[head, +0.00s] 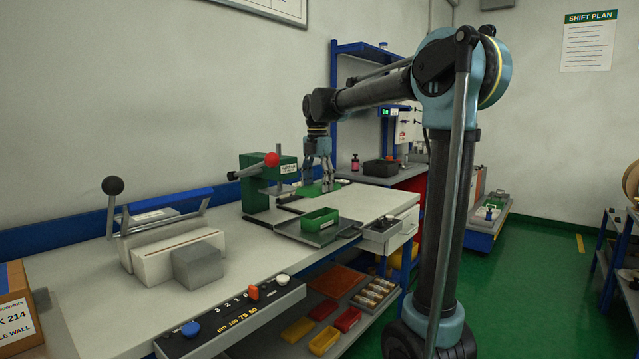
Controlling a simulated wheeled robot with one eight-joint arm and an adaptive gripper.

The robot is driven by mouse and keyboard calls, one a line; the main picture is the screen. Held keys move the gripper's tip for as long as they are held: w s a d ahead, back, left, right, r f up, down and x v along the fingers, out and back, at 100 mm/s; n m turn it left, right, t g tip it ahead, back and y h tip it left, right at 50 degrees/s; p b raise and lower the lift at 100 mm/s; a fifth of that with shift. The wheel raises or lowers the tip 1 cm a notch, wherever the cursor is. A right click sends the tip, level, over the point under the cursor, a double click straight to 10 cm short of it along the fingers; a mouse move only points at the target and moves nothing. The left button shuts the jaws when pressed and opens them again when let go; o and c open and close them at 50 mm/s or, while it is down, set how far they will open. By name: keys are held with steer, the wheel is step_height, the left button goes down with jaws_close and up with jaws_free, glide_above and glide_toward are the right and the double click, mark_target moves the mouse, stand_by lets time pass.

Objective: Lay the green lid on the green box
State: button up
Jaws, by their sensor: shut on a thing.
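The green lid (312,190) is a flat green plate, seen nearly edge-on in the head view. My gripper (327,181) points down and is shut on the lid, at its upper middle. The green box (320,219) is a small open-topped bin on a dark grey plate (290,229) near the front edge of the bench. In the picture, the lid and gripper are above and a little behind the box, apart from it. The exact height of the lid over the bench is hard to tell. The fingertips are small and partly merge with the lid.
A green press with a red knob (271,159) stands left of my gripper. A grey device with a lever (172,245) is further left on the bench. A control panel (235,315) lines the front edge. A black bin (381,167) stands behind right.

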steer(key=shift+w+d+f, duration=0.1)
steer(key=shift+f, duration=0.45)
steer(key=shift+w+d+f, duration=0.1)
steer(key=shift+f, duration=0.4)
steer(key=shift+s+f, duration=0.1)
steer(key=shift+f, duration=2.2)
steer(key=shift+f, duration=0.85)
steer(key=o, duration=1.1)
steer(key=shift+r, duration=0.1)
